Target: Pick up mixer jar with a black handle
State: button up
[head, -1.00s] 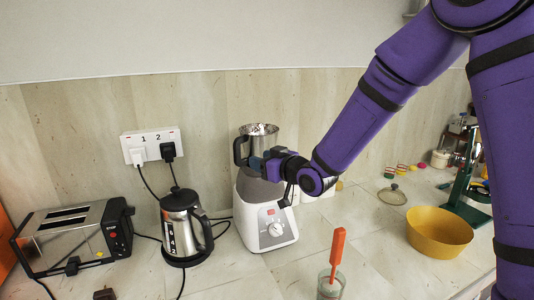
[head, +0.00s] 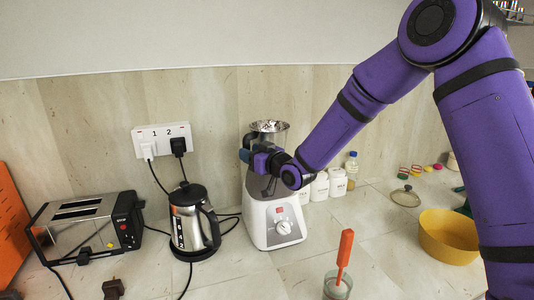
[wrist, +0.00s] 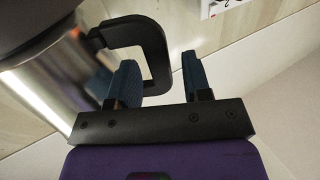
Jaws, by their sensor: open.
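The metal mixer jar (head: 268,127) stands upright on a white mixer base (head: 274,222). In the wrist view its shiny side (wrist: 55,85) fills the left. Its black handle (wrist: 150,35) loops out to the right. My gripper (wrist: 160,78) is open, with one blue-padded finger on either side of the handle's lower part. I cannot tell whether either finger touches it. In the head view my gripper (head: 248,154) reaches across the jar's front to its left side, hiding most of the handle.
A steel kettle (head: 192,222) and a toaster (head: 85,225) stand to the left, with cables to a wall socket (head: 161,140). White bottles (head: 320,186) are behind right. A glass with an orange-handled tool (head: 344,250) is in front; a yellow bowl (head: 448,238) is at right.

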jog(key=shift+x, duration=1.5)
jog(key=shift+c, duration=0.3)
grip_shut()
jog(key=shift+r, duration=0.25)
